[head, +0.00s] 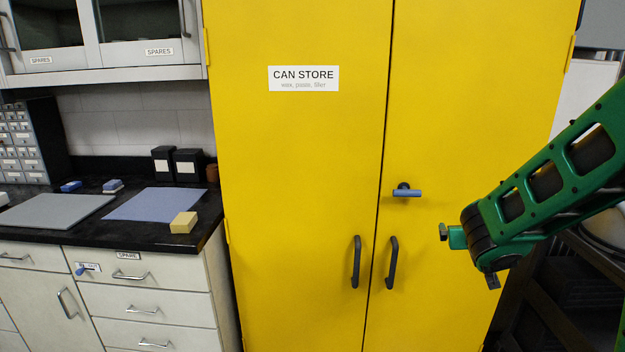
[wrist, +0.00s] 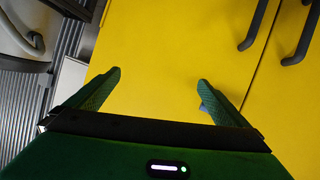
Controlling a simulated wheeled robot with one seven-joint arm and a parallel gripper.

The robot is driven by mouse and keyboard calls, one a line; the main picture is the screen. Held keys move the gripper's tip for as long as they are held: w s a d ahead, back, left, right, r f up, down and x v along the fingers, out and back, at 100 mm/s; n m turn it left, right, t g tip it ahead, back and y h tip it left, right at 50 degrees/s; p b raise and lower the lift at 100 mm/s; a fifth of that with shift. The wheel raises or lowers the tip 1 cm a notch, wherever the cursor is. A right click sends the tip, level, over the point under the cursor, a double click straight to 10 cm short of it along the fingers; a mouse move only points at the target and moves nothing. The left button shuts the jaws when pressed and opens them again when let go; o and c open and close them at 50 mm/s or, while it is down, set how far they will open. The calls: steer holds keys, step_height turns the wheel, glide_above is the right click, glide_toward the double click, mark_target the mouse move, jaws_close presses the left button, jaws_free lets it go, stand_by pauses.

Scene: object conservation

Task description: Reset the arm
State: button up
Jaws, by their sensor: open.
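My green arm reaches in from the right in the head view, in front of the yellow cabinet's right door. My gripper shows in the wrist view (wrist: 158,84), with its two green fingers spread apart and nothing between them. In the head view the fingers are not clearly seen at the arm's end. The yellow cabinet (head: 300,170) has both doors shut, with a blue-handled latch (head: 407,193) on the right door and two dark pull handles (head: 356,262) below. A sign reading CAN STORE (head: 303,78) is on the left door.
A black counter (head: 100,237) on the left bears a grey mat (head: 55,211), a blue mat (head: 150,204), a yellow block (head: 183,222) and two black boxes (head: 188,165). A dark rack (head: 570,285) stands at the right, near my arm. Space before the cabinet's left door looks clear.

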steer(key=s+d+f+m+g, duration=0.2)
steer(key=s+d+g, duration=0.15)
steer(key=s, duration=0.55)
steer(key=s+d+f+m+g, duration=0.1)
steer(key=s+d+g, duration=0.25)
steer(key=s, duration=0.55)
steer(key=s+a+g+y, duration=0.3)
steer(key=s+a, duration=0.1)
steer(key=s, duration=0.6)
steer(key=s+a+m+g+y, duration=0.1)
steer(key=s+a, duration=0.3)
steer(key=s, duration=0.7)
steer(key=shift+s+f+g+y, duration=0.3)
steer(key=shift+g+y, duration=0.6)
steer(key=shift+a, duration=0.1)
steer(key=shift+w+f, duration=0.25)
steer(key=shift+w, duration=0.35)
